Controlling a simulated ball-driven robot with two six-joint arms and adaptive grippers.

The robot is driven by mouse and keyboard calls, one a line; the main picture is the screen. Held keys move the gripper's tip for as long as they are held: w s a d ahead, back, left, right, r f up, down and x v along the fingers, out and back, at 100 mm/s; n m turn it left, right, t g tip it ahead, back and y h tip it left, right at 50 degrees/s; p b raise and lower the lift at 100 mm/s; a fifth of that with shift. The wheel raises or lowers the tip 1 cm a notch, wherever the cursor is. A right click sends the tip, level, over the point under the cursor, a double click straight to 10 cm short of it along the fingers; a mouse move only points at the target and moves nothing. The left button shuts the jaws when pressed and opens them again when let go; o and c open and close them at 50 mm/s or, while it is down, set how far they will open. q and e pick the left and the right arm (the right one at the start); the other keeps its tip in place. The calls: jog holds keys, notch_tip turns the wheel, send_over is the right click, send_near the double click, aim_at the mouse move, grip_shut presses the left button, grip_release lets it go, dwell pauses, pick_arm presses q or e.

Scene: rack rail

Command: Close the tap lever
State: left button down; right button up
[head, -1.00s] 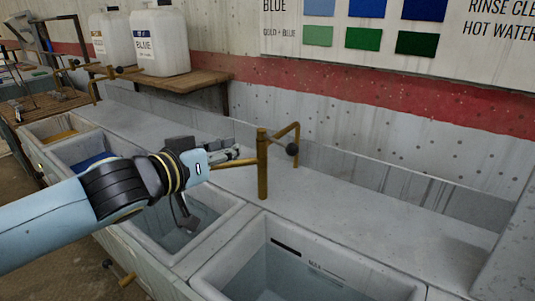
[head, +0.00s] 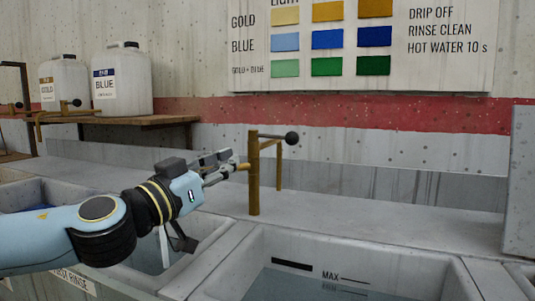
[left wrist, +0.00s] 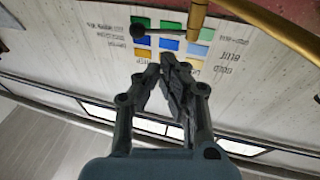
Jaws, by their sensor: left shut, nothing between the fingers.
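The brass tap post (head: 254,185) stands on the sink ledge near the middle of the head view. Its lever is a thin rod ending in a dark ball knob (head: 291,138), pointing right from the post top. In the left wrist view the knob (left wrist: 138,30) and rod lie just beyond the fingertips, with the brass post (left wrist: 198,15) to the right. My left gripper (head: 236,167) is shut and empty, its fingertips just left of the post and below the lever. The wrist view shows the fingers (left wrist: 166,64) together. I cannot tell whether they touch the tap. My right gripper is out of view.
A sink basin with water (head: 310,287) lies in front of the tap, with another under my left arm. Two white jugs stand on a wooden shelf (head: 150,121) at left. A colour chart (head: 400,80) hangs behind. The ledge right of the tap (head: 400,215) is clear.

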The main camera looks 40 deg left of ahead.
aim_at(274, 138)
pick_arm(q)
jog(key=w, duration=0.3)
jog(key=w+r, duration=0.1)
jog(key=w, duration=0.3)
jog(key=w+r, duration=0.1)
jog(key=w, duration=0.2)
jog(key=shift+w+d+r+p, duration=0.1)
jog(key=shift+w+r+p, duration=0.1)
jog(key=shift+w+p, duration=0.15)
jog(key=shift+w, duration=0.85)
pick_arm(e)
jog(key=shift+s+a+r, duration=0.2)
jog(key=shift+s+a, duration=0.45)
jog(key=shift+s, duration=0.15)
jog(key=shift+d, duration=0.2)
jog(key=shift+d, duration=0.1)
